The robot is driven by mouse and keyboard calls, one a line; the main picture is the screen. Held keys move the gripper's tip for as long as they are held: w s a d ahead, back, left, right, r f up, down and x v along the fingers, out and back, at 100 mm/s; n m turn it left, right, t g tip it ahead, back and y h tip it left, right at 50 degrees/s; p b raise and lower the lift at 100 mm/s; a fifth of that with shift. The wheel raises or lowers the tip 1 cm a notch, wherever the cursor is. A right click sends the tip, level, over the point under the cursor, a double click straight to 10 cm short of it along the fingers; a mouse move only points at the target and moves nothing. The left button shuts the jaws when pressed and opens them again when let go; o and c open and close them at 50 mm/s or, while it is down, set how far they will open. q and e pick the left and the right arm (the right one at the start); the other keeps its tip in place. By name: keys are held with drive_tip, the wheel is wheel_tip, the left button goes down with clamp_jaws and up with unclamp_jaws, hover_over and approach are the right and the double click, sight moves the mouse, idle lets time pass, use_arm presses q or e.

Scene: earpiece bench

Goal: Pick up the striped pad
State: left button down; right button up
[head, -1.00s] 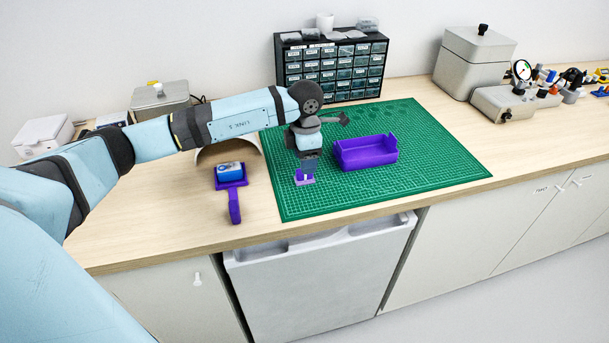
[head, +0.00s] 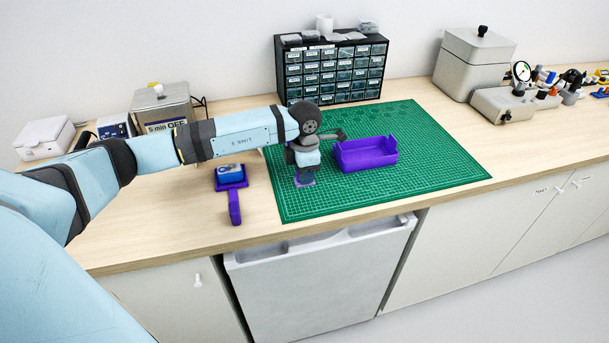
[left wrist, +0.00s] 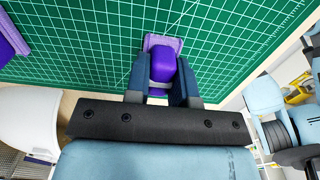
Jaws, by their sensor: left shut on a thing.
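My left gripper (head: 305,174) points down over the near left part of the green mat, with its fingers shut on a small purple block. In the left wrist view the purple block (left wrist: 164,67) sits between the fingertips, on a flat lavender base (left wrist: 151,42) with its edge showing beyond it. In the head view only the base's edge (head: 305,184) shows at mat level, and the gripper hides the rest. I cannot make out stripes on this piece. My right gripper is not in view.
A purple open tray (head: 366,156) stands on the green mat (head: 430,165) just right of the gripper. A purple holder with a handle (head: 235,207) bears a blue-and-white item (head: 230,169) to the left. A drawer cabinet (head: 332,72) stands behind. The mat's right side is clear.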

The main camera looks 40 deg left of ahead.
use_arm(q)
drive_tip(key=shift+r, duration=0.15)
wheel_tip(320, 180, up, 20)
drive_tip(key=shift+b, duration=0.3)
